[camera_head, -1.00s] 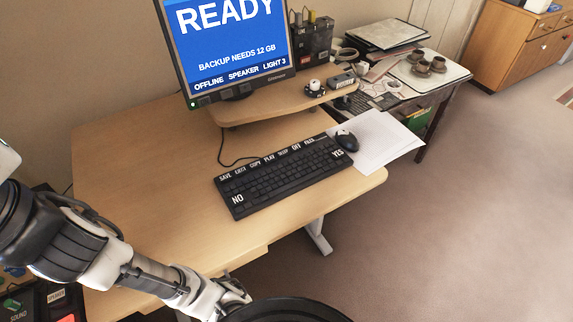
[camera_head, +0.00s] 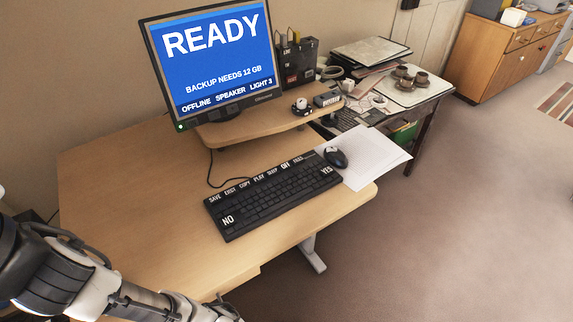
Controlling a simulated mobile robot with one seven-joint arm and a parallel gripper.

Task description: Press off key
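The black keyboard (camera_head: 272,196) lies on the wooden desk, slanting up to the right. Larger NO (camera_head: 228,220) and YES (camera_head: 326,170) keys sit at the left and right ends. The monitor (camera_head: 215,62) reads READY on blue, with "BACKUP NEEDS 12 GB" and "OFFLINE SPEAKER LIGHT 3" below. My arm enters at the lower left, well apart from the keyboard; my gripper is out of view.
A black mouse (camera_head: 335,157) and white papers (camera_head: 372,160) lie right of the keyboard. A wooden riser (camera_head: 240,130) under the monitor holds small devices. The desk (camera_head: 130,190) is bare left of the keyboard. A side table with cups (camera_head: 421,79) stands behind right.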

